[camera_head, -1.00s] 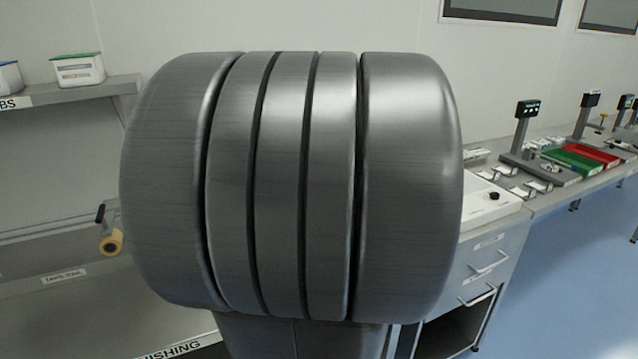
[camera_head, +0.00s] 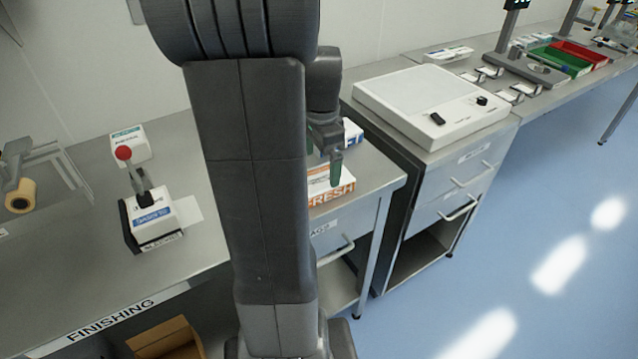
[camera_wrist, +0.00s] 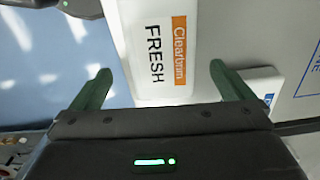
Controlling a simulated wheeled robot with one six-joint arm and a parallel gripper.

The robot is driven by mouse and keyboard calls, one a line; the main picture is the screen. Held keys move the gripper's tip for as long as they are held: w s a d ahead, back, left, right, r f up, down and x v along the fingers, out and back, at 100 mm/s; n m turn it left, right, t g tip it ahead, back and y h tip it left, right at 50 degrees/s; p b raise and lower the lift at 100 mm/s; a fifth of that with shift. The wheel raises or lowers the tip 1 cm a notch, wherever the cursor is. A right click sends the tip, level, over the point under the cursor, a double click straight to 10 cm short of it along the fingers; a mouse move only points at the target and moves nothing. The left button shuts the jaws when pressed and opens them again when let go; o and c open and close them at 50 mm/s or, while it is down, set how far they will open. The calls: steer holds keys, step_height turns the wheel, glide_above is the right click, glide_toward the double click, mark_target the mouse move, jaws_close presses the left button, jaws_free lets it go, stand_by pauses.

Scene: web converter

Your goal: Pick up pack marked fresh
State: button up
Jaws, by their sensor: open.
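The pack marked FRESH (camera_head: 327,184) is a white box with an orange label, lying near the front edge of the metal bench beside my arm. Part of it is hidden behind my arm and gripper.
A white and blue box (camera_head: 352,135) stands behind the pack, close to my gripper; a white box (camera_wrist: 262,85) also lies by the right finger. A white device (camera_head: 432,105) sits on the cabinet to the right. A red-knobbed tool (camera_head: 150,215) stands at left.

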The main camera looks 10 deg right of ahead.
mark_target(319, 177)
step_height(319, 177, down, 6)
steer(key=shift+a+r, duration=0.1)
steer(key=shift+a, duration=0.05)
stand_by(0.3)
steer(key=shift+w, duration=0.1)
steer(key=c, duration=1.1)
steer(key=shift+r, duration=0.15)
